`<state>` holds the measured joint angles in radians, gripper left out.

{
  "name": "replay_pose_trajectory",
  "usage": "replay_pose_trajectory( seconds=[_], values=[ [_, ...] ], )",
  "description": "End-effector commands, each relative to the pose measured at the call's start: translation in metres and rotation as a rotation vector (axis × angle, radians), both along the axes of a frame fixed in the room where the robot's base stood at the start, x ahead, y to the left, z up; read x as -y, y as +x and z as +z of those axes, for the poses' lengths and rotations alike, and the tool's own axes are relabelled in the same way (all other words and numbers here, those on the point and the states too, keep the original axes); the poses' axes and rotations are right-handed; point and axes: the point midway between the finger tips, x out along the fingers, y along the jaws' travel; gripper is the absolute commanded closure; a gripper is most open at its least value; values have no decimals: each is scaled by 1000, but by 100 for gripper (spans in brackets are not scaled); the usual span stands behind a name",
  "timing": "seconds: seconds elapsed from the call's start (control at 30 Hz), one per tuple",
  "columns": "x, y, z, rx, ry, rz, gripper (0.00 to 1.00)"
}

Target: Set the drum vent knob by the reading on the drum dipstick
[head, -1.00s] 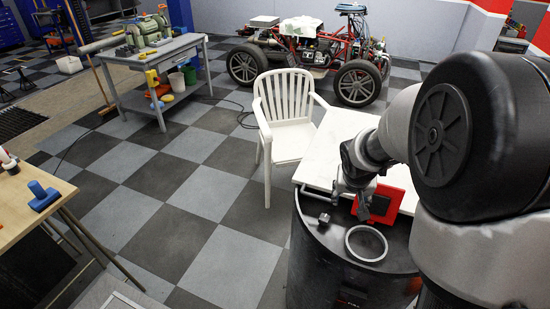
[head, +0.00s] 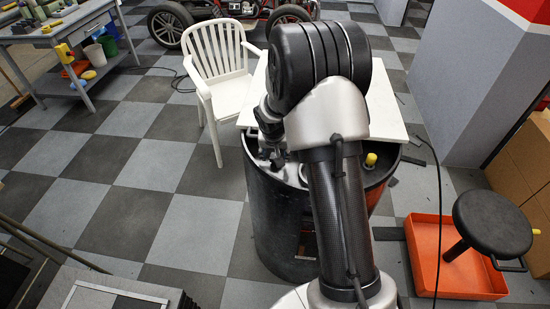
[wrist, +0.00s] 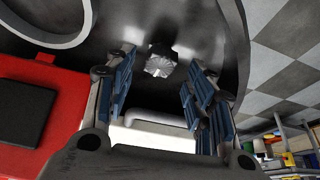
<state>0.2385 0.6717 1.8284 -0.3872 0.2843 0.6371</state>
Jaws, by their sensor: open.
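The drum (head: 268,225) is black and upright in the head view, its top partly hidden by my arm. My gripper (head: 272,155) is over the left part of the drum top. In the wrist view my gripper (wrist: 158,84) is open and empty, its blue-padded fingers apart. A small grey faceted knob (wrist: 160,63) on the dark drum top lies just beyond the fingertips, roughly centred between them. A yellow-topped piece (head: 371,159) stands at the drum's right; I cannot tell whether it is the dipstick. No reading is legible.
A red piece with a black panel (wrist: 25,110) and a pale ring (wrist: 45,20) are left of my fingers. A white board (head: 395,115) lies behind the drum, beside a white chair (head: 216,60). An orange tray (head: 425,250) and black stool (head: 492,222) stand right.

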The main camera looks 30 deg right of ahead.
Motion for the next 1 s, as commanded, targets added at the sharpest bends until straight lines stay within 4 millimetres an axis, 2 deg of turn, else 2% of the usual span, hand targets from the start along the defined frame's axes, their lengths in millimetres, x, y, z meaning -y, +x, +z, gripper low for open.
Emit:
replay_pose_trajectory(
  seconds=[0.03, 0.2, 0.53, 1.0],
  values=[
    [2, 3, -9, 0, 0, 0, 50],
    [5, 8, -20, 1, 0, 0, 50],
    [5, 8, -22, 1, 0, 0, 50],
    [5, 8, -22, 1, -1, 1, 82]
  ],
)
